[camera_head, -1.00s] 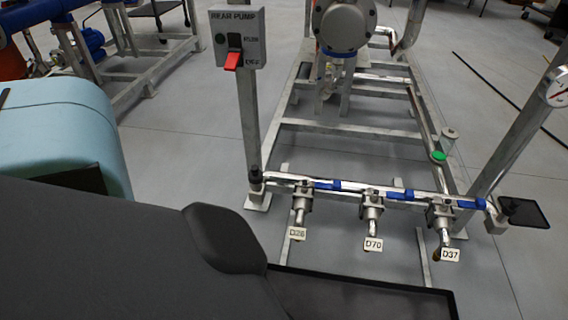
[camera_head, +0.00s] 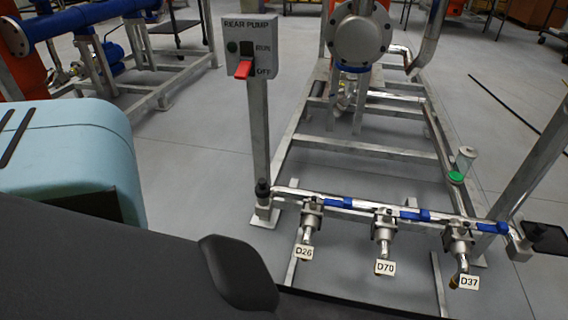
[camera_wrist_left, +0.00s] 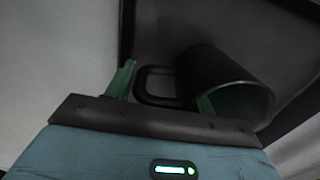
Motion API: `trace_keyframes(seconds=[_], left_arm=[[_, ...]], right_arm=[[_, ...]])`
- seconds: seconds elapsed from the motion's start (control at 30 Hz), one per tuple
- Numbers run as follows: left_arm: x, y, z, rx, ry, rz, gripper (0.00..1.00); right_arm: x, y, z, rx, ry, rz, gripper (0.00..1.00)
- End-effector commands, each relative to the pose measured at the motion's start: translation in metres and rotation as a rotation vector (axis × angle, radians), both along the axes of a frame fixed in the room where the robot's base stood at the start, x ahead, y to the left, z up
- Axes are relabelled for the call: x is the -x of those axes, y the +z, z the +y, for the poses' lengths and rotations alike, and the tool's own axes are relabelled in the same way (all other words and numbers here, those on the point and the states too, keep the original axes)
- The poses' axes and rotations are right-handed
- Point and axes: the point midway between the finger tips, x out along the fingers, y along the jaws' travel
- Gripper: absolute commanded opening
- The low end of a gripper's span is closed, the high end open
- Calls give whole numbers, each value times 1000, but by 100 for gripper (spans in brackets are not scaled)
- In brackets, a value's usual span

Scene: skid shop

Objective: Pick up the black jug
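The black jug (camera_wrist_left: 222,75) shows in the left wrist view, right of centre, over a dark tray (camera_wrist_left: 127,32). Its loop handle (camera_wrist_left: 142,88) points left toward my gripper. My left gripper (camera_wrist_left: 163,92) has its two green fingers apart, with the handle between them. The jug and both grippers are out of sight in the head view, where my light-blue arm housing fills the left.
A metal skid frame (camera_head: 365,150) carries valves tagged D26 (camera_head: 304,252), D70 (camera_head: 385,268) and D37 (camera_head: 468,283). A rear pump switch box (camera_head: 250,48) stands on a post. A green-based clear cup (camera_head: 462,163) sits on the frame.

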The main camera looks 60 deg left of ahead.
Motion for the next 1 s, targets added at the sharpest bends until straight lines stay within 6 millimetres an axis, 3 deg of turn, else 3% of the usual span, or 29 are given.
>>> trace_keyframes(seconds=[0.03,0.27,0.67,1.0], left_arm=[[0,0,0,0,0,0,46],[0,0,0,0,0,0,16],[0,3,0,1,0,-1,16],[0,24,0,1,0,-1,15]], right_arm=[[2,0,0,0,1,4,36],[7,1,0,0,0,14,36],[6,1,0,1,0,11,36],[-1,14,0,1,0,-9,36]])
